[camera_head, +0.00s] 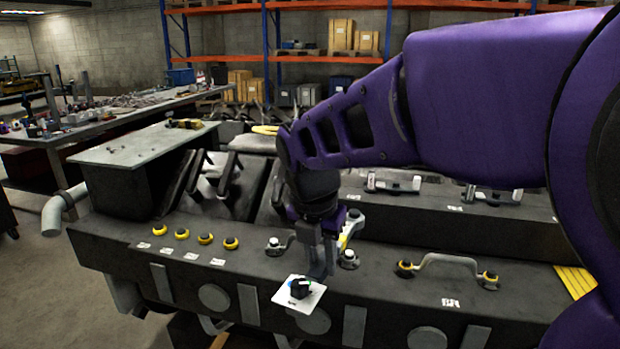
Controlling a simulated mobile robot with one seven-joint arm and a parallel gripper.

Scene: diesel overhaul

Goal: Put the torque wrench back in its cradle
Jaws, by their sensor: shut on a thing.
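My gripper (320,272) points down at the front of the dark engine block (385,290). A pale piece with a yellow edge (351,228) shows just behind my fingers, partly hidden. I cannot make out a torque wrench or its cradle for certain.
A black knob on a white plate (313,300) sits just in front of my fingers. A similar handle (448,258) marked BR lies to the right. Several yellow-ringed knobs (205,239) are at left. A cluttered workbench (120,115) and shelving (290,55) stand behind.

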